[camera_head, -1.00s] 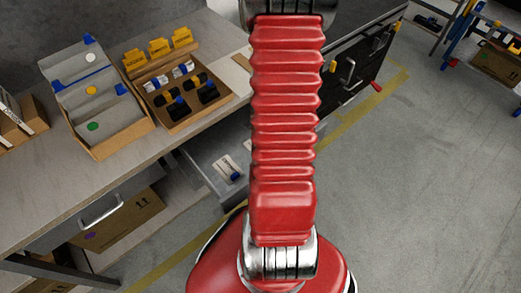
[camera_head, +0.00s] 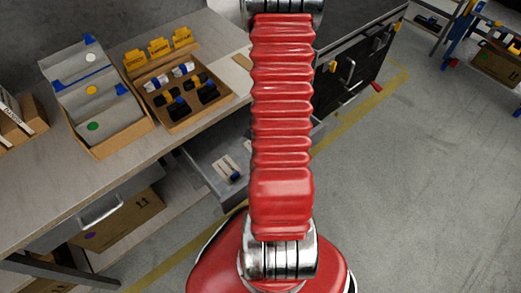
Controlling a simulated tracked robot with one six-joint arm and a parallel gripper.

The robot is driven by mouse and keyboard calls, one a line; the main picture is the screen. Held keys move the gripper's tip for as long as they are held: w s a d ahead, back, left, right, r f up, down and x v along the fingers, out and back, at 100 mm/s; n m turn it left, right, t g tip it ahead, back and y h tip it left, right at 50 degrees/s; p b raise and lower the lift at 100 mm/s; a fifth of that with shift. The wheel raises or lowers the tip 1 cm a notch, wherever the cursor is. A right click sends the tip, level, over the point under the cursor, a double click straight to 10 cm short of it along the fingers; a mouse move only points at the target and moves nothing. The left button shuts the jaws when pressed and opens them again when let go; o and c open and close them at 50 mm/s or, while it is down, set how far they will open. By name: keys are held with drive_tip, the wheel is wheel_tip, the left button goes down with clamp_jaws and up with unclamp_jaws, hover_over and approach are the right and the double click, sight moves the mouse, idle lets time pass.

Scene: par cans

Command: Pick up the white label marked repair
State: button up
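I cannot make out a label that reads repair. Small white pieces (camera_head: 224,169) with marks too small to read lie in the open grey drawer (camera_head: 198,176) below the bench, left of my red arm. Other white pieces (camera_head: 182,70) with blue parts sit in the back compartments of a cardboard organizer (camera_head: 207,118) on the bench. Yellow tabs (camera_head: 159,47) with dark lettering stand along its back. My gripper is out of view; only my arm shows, and it hides part of the drawer and bench.
A cardboard box of grey dividers (camera_head: 111,138) with coloured dots stands left of the organizer on the bench (camera_head: 60,190). Brown boxes (camera_head: 28,120) stand at the far left. A dark tool panel (camera_head: 355,65) stands right of my arm. The grey floor (camera_head: 430,190) at right is clear.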

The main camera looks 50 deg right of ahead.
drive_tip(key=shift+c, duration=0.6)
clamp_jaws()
